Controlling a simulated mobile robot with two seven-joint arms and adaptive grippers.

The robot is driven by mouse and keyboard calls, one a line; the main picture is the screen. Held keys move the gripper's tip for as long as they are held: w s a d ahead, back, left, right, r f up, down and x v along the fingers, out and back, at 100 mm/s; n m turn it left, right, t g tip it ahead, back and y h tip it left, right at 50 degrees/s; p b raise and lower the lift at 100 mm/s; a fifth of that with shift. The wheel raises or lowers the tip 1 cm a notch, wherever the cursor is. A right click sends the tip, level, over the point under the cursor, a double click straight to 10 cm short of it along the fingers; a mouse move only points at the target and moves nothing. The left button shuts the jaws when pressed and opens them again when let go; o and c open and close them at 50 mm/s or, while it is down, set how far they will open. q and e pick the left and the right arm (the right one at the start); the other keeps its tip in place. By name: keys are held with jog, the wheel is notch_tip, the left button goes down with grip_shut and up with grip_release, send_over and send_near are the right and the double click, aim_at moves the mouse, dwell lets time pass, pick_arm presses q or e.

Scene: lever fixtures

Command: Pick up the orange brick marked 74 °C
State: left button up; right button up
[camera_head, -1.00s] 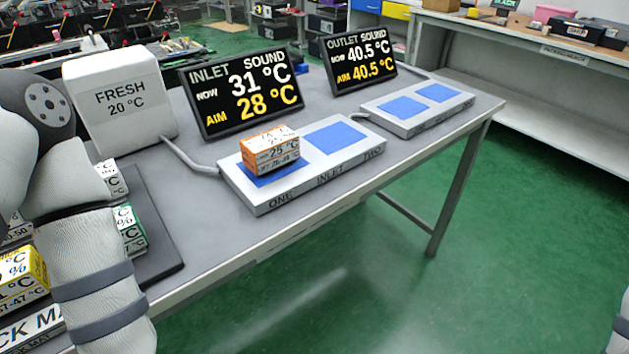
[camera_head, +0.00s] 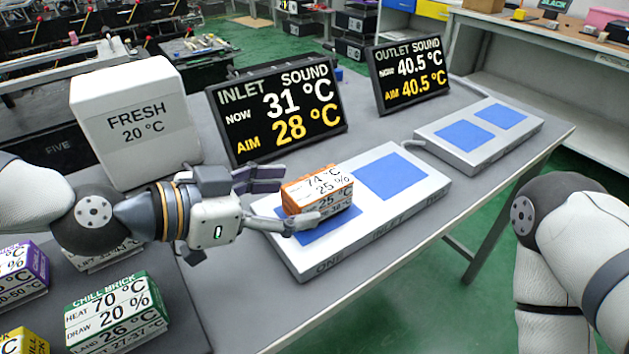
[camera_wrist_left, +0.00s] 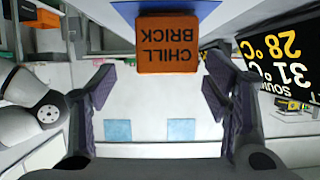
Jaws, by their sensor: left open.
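The orange brick (camera_head: 318,190) sits on the left blue square of the white inlet plate (camera_head: 415,208). My left gripper (camera_head: 301,196) is open at the brick's left end, one finger on the far side and one on the near side. The near finger overlaps the brick's lower front in the head view; I cannot tell whether it touches. In the left wrist view the orange brick (camera_wrist_left: 167,45) lies ahead between the open fingers, its "CHILL BRICK" face upside down. My right arm shows at the right, its gripper out of frame.
The inlet display (camera_head: 275,112) stands behind the plate, reading 31 °C now, aim 28 °C. A white FRESH box (camera_head: 135,125) stands behind my left arm. Other bricks, including a green one (camera_head: 118,312), sit at front left. The outlet plate (camera_head: 520,142) is farther right.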

aim_at(318, 194)
pick_arm(q)
jog(key=shift+f, duration=0.3)
jog(key=b+x, duration=0.1)
jog(key=x, duration=0.4)
jog(key=shift+w+d+f, duration=0.15)
jog(key=shift+w+f, duration=0.05)
jog(key=shift+w, duration=0.15)
jog(key=shift+w+d, duration=0.2)
jog(key=shift+w, duration=0.1)
jog(key=c, duration=1.5)
